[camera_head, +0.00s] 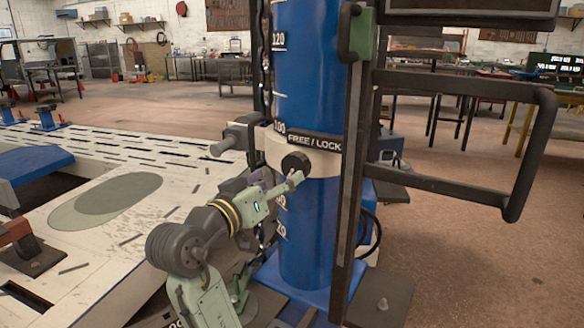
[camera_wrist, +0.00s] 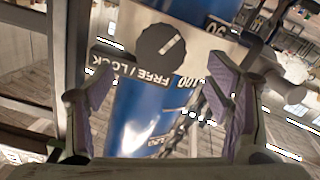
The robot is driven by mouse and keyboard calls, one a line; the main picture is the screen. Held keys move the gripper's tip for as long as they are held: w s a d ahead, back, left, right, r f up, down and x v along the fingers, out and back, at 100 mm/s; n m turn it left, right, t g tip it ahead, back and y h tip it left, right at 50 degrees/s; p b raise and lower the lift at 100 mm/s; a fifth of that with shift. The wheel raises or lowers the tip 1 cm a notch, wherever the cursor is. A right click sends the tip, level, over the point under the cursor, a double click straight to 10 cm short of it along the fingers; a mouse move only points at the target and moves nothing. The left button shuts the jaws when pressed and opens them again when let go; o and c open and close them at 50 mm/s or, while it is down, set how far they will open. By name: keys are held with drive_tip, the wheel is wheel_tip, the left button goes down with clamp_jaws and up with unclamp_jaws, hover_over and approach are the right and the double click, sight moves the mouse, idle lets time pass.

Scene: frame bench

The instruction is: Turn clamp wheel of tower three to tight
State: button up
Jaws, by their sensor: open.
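The clamp wheel (camera_head: 296,163) is a round black knob on a pale collar (camera_head: 325,165) around the blue tower column (camera_head: 305,230). A dark band marked FREE / LOCK (camera_head: 314,141) runs above it. In the wrist view the wheel (camera_wrist: 160,52) bears a pale line, slanting toward the upper right of that picture, where the label appears upside down. My gripper (camera_head: 283,183) is just in front of and below the wheel. In the wrist view its purple-padded fingers (camera_wrist: 164,64) are spread wide on either side of the wheel, with a gap around it.
A dark upright post (camera_head: 352,200) with a black loop handle (camera_head: 520,190) stands right of the column. A grey side handle (camera_head: 235,135) sticks out left of the collar. A slotted white bench (camera_head: 110,215) spreads left. Open floor lies at right.

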sight(293, 168)
drive_tip(key=p+x, duration=0.1)
drive_tip(key=x, duration=0.6)
drive_tip(key=shift+w+d, duration=0.15)
drive_tip(key=shift+w, duration=0.2)
drive_tip(key=shift+c, duration=0.3)
drive_tip(key=c, duration=1.1)
